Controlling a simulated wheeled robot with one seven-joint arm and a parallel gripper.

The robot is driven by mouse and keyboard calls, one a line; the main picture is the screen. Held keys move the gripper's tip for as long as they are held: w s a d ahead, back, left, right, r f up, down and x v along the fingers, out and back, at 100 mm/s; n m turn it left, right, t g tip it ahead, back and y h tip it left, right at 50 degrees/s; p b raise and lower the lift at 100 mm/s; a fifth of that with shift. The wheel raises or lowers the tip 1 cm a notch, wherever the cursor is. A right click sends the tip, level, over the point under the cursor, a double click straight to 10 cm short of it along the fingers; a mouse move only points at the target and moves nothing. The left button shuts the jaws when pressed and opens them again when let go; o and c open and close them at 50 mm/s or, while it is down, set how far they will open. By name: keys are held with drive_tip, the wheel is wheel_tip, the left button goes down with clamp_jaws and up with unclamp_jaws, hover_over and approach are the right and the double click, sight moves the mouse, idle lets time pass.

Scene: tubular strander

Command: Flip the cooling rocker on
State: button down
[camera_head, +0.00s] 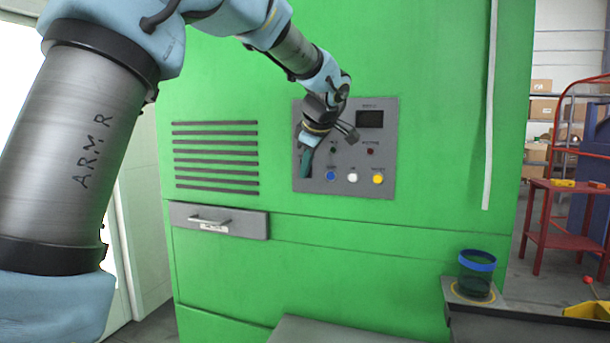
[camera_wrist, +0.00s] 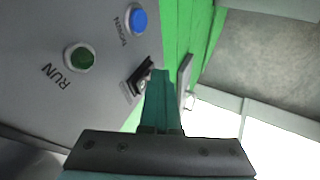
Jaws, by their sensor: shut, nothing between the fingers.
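The grey control panel (camera_head: 385,150) is set in the green cabinet front. A small black rocker switch (camera_wrist: 139,76) with an unreadable label beside it shows in the wrist view, right at my fingertips. In the head view my gripper and arm hide it. My gripper (camera_head: 305,172) is shut and empty, its teal fingers pointing at the panel's lower left part. The fingers (camera_wrist: 159,76) overlap the rocker's edge in the wrist view; I cannot tell whether they touch it. Which way the rocker is tipped is not clear.
A green RUN button (camera_wrist: 79,57) and a blue button (camera_wrist: 138,20) are close to the rocker. White (camera_head: 352,177) and yellow (camera_head: 377,179) buttons, a red lamp (camera_head: 370,151) and a dark display (camera_head: 369,118) lie further right. A drawer handle (camera_head: 210,219) sticks out lower left.

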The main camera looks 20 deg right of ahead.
drive_tip(key=shift+p, duration=0.35)
drive_tip(key=shift+r, duration=0.8)
drive_tip(key=shift+a, duration=0.1)
